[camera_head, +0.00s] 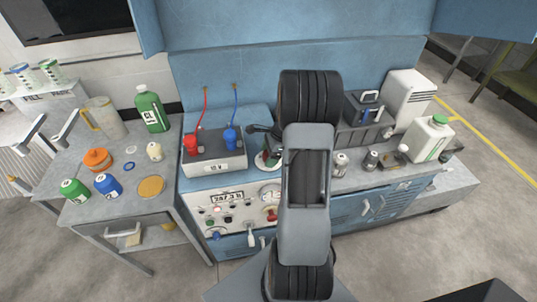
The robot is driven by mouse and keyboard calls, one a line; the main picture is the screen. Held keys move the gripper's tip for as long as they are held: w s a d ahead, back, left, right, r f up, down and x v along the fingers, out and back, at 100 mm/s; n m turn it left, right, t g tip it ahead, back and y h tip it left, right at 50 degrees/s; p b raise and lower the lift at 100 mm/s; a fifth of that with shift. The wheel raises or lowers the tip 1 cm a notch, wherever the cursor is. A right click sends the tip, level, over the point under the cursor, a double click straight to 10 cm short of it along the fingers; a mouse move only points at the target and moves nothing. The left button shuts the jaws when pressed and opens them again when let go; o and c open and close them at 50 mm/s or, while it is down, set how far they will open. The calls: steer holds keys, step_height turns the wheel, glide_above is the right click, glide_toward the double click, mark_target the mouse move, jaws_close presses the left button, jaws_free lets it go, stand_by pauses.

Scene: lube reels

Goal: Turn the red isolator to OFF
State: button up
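A small red handle (271,214), which looks like the red isolator, is on the right part of the white control panel (205,200), low under a round gauge (267,194). It is close to the left edge of my arm in the picture. Its position and any ON or OFF marking are too small to read. My grey and black arm rises in front of the bench, right of the handle. I cannot make out my gripper; the arm seems to hide it.
The panel also has a display (227,197) and several small knobs. Red and blue nozzles with hoses (230,138) sit on the grey box above it. A side table (120,200) with bottles is at left. A white jug (427,137) stands on the right bench.

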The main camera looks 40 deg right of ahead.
steer(key=c, duration=0.9)
steer(key=shift+n, duration=0.4)
steer(key=n+g, duration=0.1)
steer(key=n, duration=0.3)
steer(key=shift+w+g, duration=0.1)
steer(key=shift+g, duration=0.3)
steer(key=n+g, duration=0.1)
steer(key=n, duration=0.3)
steer(key=shift+n+g, duration=0.3)
steer(key=shift+g, duration=0.1)
steer(key=n+g, duration=0.1)
steer(key=n, duration=0.3)
steer(key=shift+h, duration=0.4)
steer(key=shift+r+n+g+h, duration=0.1)
steer(key=shift+n+g+h, duration=0.2)
steer(key=shift+n, duration=0.8)
steer(key=shift+n+g+h, duration=0.3)
steer(key=shift+n, duration=0.8)
